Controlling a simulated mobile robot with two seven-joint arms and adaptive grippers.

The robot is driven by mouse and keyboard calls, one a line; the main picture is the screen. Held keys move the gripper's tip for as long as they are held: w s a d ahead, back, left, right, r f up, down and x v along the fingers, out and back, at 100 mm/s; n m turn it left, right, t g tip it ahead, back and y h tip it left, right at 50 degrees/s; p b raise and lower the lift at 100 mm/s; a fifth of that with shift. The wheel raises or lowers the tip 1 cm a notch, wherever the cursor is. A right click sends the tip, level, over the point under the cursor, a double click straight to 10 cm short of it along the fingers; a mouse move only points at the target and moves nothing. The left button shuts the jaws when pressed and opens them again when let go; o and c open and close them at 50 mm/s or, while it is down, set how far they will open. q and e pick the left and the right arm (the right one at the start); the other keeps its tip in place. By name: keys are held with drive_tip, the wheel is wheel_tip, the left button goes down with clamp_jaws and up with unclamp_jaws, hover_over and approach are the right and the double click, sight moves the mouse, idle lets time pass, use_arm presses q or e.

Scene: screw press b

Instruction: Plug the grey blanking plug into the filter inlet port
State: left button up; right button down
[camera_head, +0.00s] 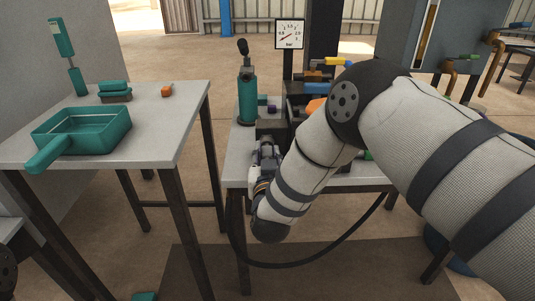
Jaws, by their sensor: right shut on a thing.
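My right arm comes in from the right and reaches down across the middle bench (238,164). My right gripper (266,147) is at the front left of that bench, its fingers pointing away from me. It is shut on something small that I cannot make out. I cannot pick out the grey blanking plug or the filter inlet port. My arm hides much of the bench. A teal cylinder with a black knob (247,98) stands upright on the bench, just beyond and left of the gripper. My left gripper is not in view.
A left table (180,125) holds a teal tray with a handle (62,146), teal blocks (115,90) and an orange piece (167,90). A gauge (290,34) stands behind the bench. A dark hose (300,264) loops below it. A floor gap separates table and bench.

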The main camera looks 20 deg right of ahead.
drive_tip(key=shift+r, duration=0.1)
drive_tip(key=shift+w+d, duration=0.1)
drive_tip(key=shift+w, duration=0.25)
idle(0.4)
drive_tip(key=c, duration=1.2)
unclamp_jaws()
